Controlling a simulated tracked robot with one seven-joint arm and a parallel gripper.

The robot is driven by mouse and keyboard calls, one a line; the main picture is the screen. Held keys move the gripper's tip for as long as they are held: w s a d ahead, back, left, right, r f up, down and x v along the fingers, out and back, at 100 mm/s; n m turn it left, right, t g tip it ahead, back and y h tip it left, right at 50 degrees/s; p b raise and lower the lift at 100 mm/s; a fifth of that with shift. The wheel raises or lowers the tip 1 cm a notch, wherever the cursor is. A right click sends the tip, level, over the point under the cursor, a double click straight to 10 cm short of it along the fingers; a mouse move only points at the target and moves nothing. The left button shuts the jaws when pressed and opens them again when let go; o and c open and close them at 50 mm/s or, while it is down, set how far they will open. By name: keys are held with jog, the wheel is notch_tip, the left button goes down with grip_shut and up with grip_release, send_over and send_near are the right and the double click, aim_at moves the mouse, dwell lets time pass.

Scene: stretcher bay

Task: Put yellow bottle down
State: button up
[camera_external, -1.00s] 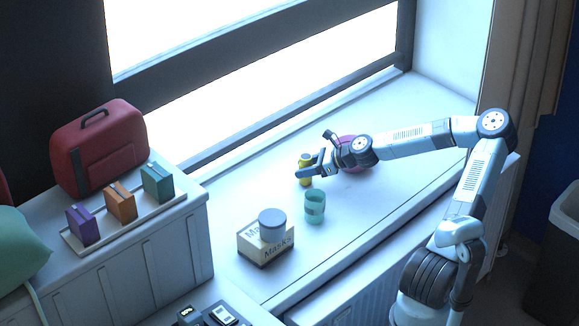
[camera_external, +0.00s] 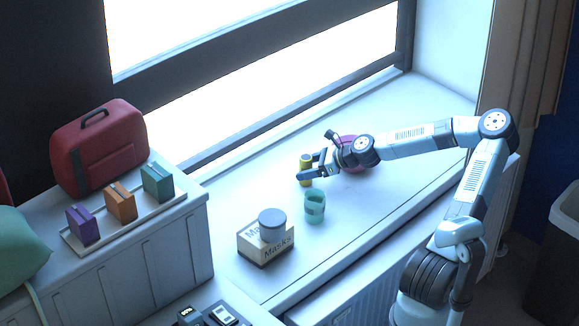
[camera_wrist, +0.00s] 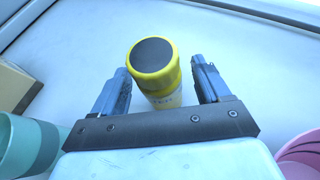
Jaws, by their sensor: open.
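The yellow bottle (camera_external: 305,168) stands upright on the white window sill (camera_external: 400,110). It has a dark round top, clear in the wrist view (camera_wrist: 155,62). My gripper (camera_external: 316,167) is open around the bottle from the right side. In the wrist view my two fingers (camera_wrist: 160,85) stand on either side of the bottle, with a gap showing on each side. The bottle's lower part is partly hidden by my gripper.
A teal cup (camera_external: 314,207) stands just in front of the bottle. A masks box (camera_external: 266,246) with a grey-lidded round container (camera_external: 272,224) on it stands further left. A pink round object (camera_external: 352,158) is behind my wrist. The sill's right part is clear.

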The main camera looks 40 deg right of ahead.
jog(key=v, duration=1.1)
jog(key=shift+s+r, duration=0.15)
jog(key=shift+s, duration=0.05)
